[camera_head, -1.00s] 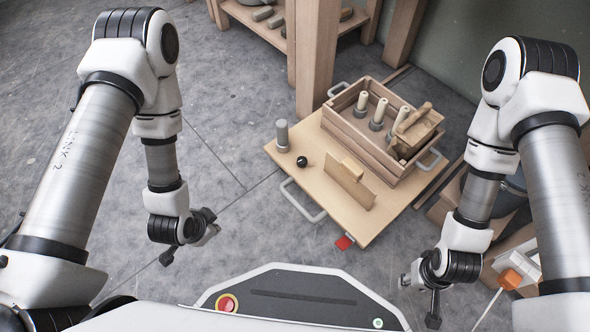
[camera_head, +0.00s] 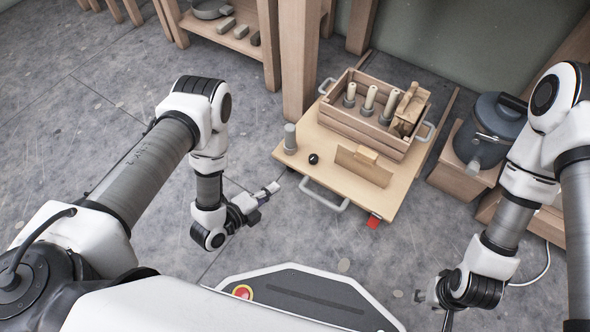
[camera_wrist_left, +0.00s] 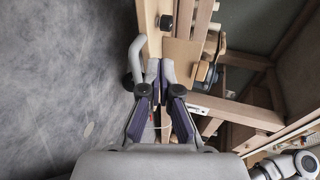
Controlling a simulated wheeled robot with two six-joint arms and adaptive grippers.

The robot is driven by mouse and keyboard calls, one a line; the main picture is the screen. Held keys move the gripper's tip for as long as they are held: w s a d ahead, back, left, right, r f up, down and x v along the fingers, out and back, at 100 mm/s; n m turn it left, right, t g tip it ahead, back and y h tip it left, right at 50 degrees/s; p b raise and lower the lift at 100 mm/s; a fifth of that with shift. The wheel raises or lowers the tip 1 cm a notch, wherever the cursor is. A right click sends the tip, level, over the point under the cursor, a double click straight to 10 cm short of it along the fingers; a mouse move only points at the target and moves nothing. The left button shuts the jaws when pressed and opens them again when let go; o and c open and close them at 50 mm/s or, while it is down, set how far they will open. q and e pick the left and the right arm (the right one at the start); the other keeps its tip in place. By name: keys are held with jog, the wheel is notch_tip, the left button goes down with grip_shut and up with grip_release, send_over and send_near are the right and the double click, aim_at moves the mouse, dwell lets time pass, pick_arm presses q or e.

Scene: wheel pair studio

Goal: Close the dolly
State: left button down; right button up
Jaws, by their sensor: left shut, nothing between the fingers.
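The dolly (camera_head: 352,200) is a light wooden platform on the floor, with a grey bar handle (camera_head: 325,196) on its near edge. It carries a wooden crate (camera_head: 353,126), a grey peg (camera_head: 290,139), a black knob (camera_head: 313,158) and an upright panel with a wooden grip (camera_head: 363,166). My left gripper (camera_head: 272,188) is shut and empty, just left of the bar handle. In the left wrist view, its fingertips (camera_wrist_left: 160,75) are together beside the handle (camera_wrist_left: 135,55); contact is unclear. My right gripper (camera_head: 422,296) is low at the right, away from the dolly; its jaw state is unclear.
A dark lidded pot (camera_head: 490,130) on a wooden block is at the right. Floor at the left is clear.

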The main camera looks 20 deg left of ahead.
aim_at(310, 161)
pick_arm(q)
jog(key=b+x, duration=0.3)
jog(key=x, duration=0.3)
jog(key=b+x, duration=0.4)
jog(key=x, duration=0.2)
jog(key=shift+w+d+r, duration=0.1)
jog(key=shift+w+r, duration=0.05)
jog(key=shift+w, duration=0.2)
jog(key=shift+w+d+r+b, duration=0.15)
jog(key=shift+w+d+b, duration=0.1)
jog(key=shift+w+b, duration=0.15)
pick_arm(e)
notch_tip(310, 161, down, 8)
jog(key=shift+w+r, duration=0.15)
pick_arm(q)
jog(key=shift+w+r, duration=0.1)
pick_arm(e)
jog(key=shift+d, duration=0.1)
